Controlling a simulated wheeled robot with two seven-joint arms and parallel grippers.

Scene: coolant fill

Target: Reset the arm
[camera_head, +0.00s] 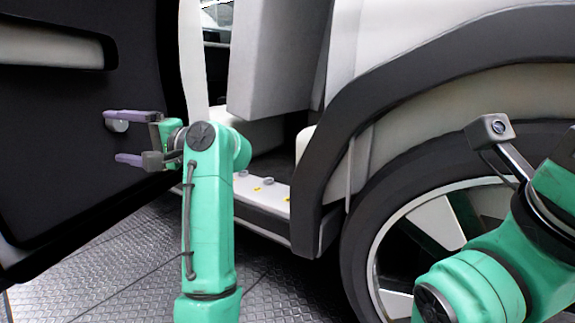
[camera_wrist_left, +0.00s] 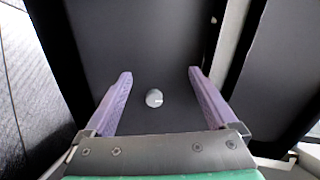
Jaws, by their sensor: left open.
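My left gripper (camera_head: 121,137) is open, with its two purple fingers spread and pointing left at the inner side of a black car door panel (camera_head: 60,150). A small round pale knob (camera_head: 118,126) sits on that panel, just behind the upper finger in the head view. In the left wrist view the knob (camera_wrist_left: 154,98) lies between the spread fingers of the left gripper (camera_wrist_left: 160,80), touching neither. My right arm (camera_head: 480,285) comes in at the lower right; its gripper fingers are not visible.
The car's wheel (camera_head: 440,230) and dark wheel arch (camera_head: 345,135) stand on the right, close to my right arm. A sill (camera_head: 275,208) with small caps shows in the open doorway. The patterned metal floor (camera_head: 130,265) is clear at lower left.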

